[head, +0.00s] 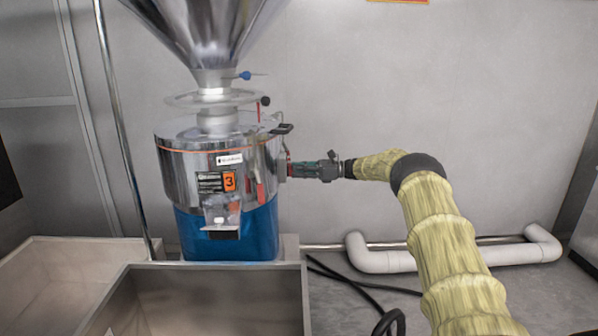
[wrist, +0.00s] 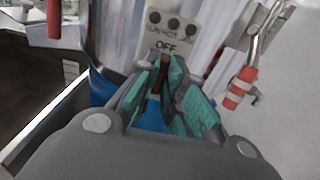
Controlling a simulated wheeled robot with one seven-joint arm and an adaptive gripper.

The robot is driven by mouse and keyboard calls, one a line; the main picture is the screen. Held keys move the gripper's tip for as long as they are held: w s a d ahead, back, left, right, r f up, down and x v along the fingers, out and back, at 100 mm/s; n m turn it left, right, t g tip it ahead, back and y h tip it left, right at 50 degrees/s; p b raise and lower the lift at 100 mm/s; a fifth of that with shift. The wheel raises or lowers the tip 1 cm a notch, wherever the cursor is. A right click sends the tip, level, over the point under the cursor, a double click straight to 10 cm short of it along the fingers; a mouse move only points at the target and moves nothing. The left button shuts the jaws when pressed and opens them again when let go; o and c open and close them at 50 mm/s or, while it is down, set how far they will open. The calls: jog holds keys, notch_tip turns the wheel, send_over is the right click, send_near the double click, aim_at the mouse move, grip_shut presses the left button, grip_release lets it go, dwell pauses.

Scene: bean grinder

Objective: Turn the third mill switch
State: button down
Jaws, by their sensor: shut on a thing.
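The mill (head: 218,165) is a steel drum on a blue base with an orange label marked 3. My gripper (head: 291,168) reaches its right side from the right. In the wrist view, my gripper's green-padded fingers (wrist: 172,75) are closed around a dark red switch lever (wrist: 164,66). A pale switch plate (wrist: 166,46) with the word OFF and round dark knobs or bolts sits just behind the fingertips. The lever's lower part is hidden between the fingers. In the head view the switch is hidden by the gripper and the drum's edge.
A steel hopper (head: 208,30) stands on top of the mill. A red-handled lever (wrist: 240,88) is right of my fingers, and another red handle (wrist: 54,18) is at upper left. Open metal bins (head: 200,295) stand in front. A white pipe (head: 385,260) runs low along the wall.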

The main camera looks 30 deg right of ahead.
jog(key=shift+w+m+b, duration=0.1)
jog(key=shift+m+b, duration=0.3)
jog(key=shift+b, duration=0.2)
jog(key=shift+w+m+b, duration=0.15)
jog(key=shift+m+b, duration=3)
jog(key=shift+m, duration=5.35)
jog(key=shift+f, duration=0.1)
jog(key=shift+d, duration=0.1)
jog(key=c, duration=1.5)
grip_release()
jog(key=shift+f, duration=0.1)
jog(key=shift+d, duration=0.1)
